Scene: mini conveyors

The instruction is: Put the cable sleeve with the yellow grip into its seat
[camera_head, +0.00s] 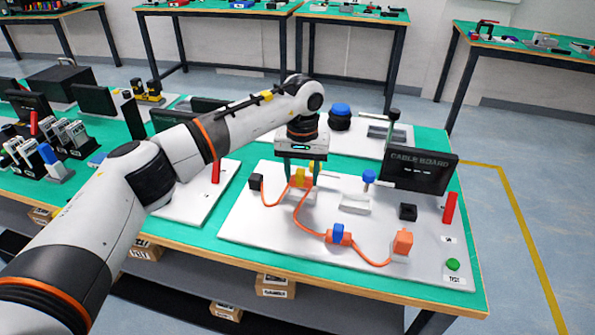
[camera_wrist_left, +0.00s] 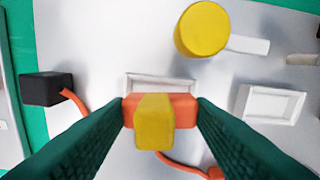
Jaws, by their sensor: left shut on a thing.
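The cable sleeve with the yellow grip is an orange block (camera_wrist_left: 187,110) with a yellow tab (camera_wrist_left: 154,125) on it. It also shows in the head view (camera_head: 300,176), on an orange cable. My left gripper (camera_head: 302,178) is shut on it; in the wrist view its two green fingers (camera_wrist_left: 161,118) press on the sleeve's sides. A pale rectangular seat frame (camera_wrist_left: 160,80) lies just beyond the sleeve in the wrist view, partly covered by it. I cannot tell the sleeve's height above the board. My right gripper is not in view.
The white board (camera_head: 270,222) also carries a second empty seat (camera_head: 354,204), a blue-grip sleeve (camera_head: 338,235), an orange end block (camera_head: 403,241), a black block (camera_head: 256,182), a blue knob (camera_head: 369,177) and a black sign (camera_head: 420,170). A yellow knob (camera_wrist_left: 202,28) stands beyond the seat.

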